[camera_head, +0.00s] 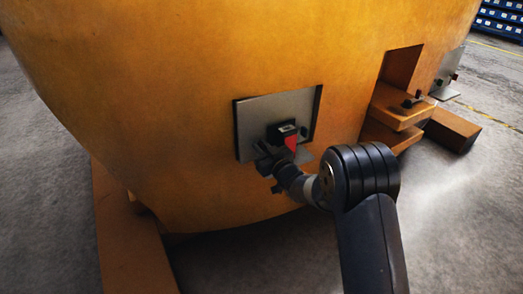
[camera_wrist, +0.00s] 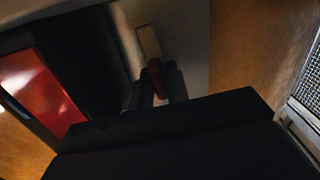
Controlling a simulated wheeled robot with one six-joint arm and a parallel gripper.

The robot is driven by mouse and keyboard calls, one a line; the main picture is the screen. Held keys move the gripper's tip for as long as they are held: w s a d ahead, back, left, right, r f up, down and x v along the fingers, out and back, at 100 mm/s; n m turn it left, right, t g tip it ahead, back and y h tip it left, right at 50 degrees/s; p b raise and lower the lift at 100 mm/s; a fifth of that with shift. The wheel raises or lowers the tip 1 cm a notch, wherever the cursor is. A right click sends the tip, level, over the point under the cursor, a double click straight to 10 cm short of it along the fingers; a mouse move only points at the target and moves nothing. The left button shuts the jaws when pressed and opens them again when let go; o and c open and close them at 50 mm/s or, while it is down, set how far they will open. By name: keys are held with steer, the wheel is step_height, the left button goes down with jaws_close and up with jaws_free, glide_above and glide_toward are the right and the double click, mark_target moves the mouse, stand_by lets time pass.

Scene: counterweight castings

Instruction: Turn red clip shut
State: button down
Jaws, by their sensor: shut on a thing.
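The red clip (camera_wrist: 155,72) is a small dark red piece in the wrist view, with a pale piece (camera_wrist: 148,42) just beyond it. My gripper (camera_wrist: 160,84) is shut on the red clip, with one dark finger on each side of it. In the head view my gripper (camera_head: 266,153) is at the metal plate (camera_head: 255,108) on the orange casting, just below a black box with a red face (camera_head: 290,142). The clip itself cannot be made out in the head view. My gripper body hides the lower part of the wrist view.
The large orange casting (camera_head: 190,75) fills most of the head view. The red face (camera_wrist: 38,88) is close on the left in the wrist view.

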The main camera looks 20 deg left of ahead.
steer(key=n+b, duration=0.4)
steer(key=b, duration=0.1)
steer(key=shift+s+f, duration=0.1)
steer(key=shift+f, duration=0.25)
steer(key=n+b, duration=0.5)
steer(key=b, duration=0.1)
steer(key=shift+a+n, duration=0.1)
steer(key=shift+n, duration=0.2)
steer(key=n+b, duration=0.2)
steer(key=n, duration=0.1)
steer(key=shift+n+b, duration=0.3)
steer(key=shift+b, duration=0.1)
steer(key=shift+r+n, duration=0.1)
steer(key=shift+n, duration=1.7)
steer(key=c, duration=1.5)
jaws_free()
steer(key=p+v, duration=0.2)
steer(key=v, duration=0.9)
